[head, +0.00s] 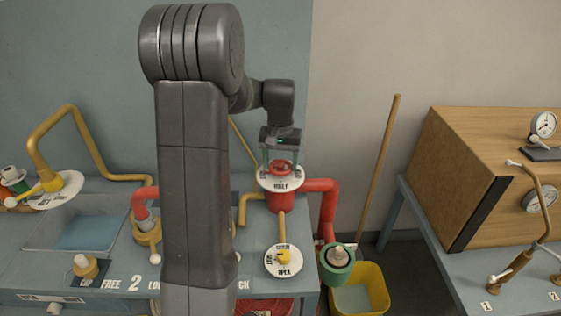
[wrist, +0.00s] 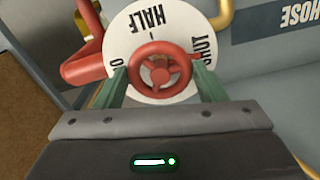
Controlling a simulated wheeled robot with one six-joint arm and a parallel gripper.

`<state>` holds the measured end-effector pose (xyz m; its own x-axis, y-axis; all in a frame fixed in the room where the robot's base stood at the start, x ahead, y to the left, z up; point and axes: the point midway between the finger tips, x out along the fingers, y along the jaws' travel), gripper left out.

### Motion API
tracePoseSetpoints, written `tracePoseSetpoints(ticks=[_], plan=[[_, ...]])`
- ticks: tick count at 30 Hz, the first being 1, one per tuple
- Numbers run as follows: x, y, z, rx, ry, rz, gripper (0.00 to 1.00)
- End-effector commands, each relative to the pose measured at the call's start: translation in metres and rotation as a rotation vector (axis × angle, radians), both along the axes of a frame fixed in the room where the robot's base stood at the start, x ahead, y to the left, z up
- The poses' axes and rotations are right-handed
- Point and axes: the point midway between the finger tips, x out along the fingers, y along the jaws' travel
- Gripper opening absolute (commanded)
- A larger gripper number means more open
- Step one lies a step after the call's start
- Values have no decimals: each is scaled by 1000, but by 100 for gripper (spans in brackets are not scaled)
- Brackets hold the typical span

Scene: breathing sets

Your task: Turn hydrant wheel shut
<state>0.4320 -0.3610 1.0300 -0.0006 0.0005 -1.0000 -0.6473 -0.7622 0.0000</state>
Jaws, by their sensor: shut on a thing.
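The red hydrant wheel (wrist: 160,70) sits in front of a round white dial plate (wrist: 130,26) marked HALF and SHUT; a third label is partly hidden. In the head view the wheel (head: 281,167) is on top of the red hydrant (head: 281,203), above its white dial (head: 267,181). My gripper (wrist: 160,76) comes down from above, its green fingers on opposite sides of the wheel rim, shut on it. In the head view my gripper (head: 281,165) is over the hydrant.
A red pipe (head: 327,205) bends down right of the hydrant. A yellow valve with a white dial (head: 284,261) stands in front. A yellow bucket (head: 372,296) and a leaning wooden stick (head: 378,165) are to the right. A yellow pipe (head: 95,150) stands at the left.

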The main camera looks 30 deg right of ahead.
Motion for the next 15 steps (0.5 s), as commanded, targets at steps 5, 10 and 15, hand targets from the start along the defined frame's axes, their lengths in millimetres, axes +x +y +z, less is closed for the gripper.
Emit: tracePoseSetpoints(ticks=[5, 10, 15], plan=[[0, 0, 1, -1, -2, -14, 41], [0, 0, 1, -1, -2, -14, 68], [0, 0, 1, -1, -2, -12, 86]])
